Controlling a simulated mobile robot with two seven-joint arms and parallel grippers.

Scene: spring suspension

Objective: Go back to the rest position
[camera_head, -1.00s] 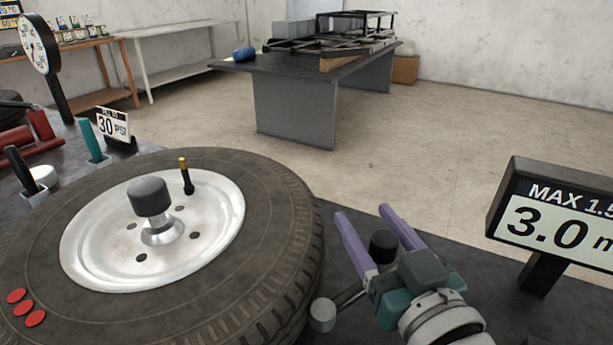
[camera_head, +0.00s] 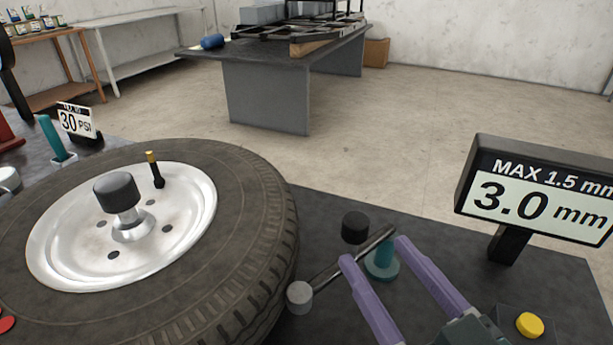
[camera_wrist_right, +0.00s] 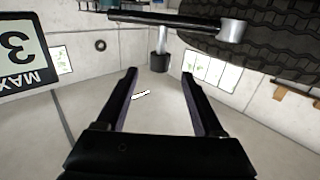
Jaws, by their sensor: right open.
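My right gripper (camera_head: 372,250) is at the lower right of the head view. Its two purple fingers are spread apart with nothing between them. Just beyond the fingertips in the head view is a metal bar (camera_head: 335,265) with a grey roller end (camera_head: 300,297), a black knob (camera_head: 355,227) and a teal post (camera_head: 382,262). The gripper looks apart from them. My left gripper is not in view.
A tire (camera_head: 250,215) on a white rim (camera_head: 190,210) fills the left. A "3.0 mm" display (camera_head: 535,200) stands at the right, with a yellow button (camera_head: 529,324) below. A "30 PSI" sign (camera_head: 77,121) is far left. A dark table (camera_head: 268,95) stands behind across open floor.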

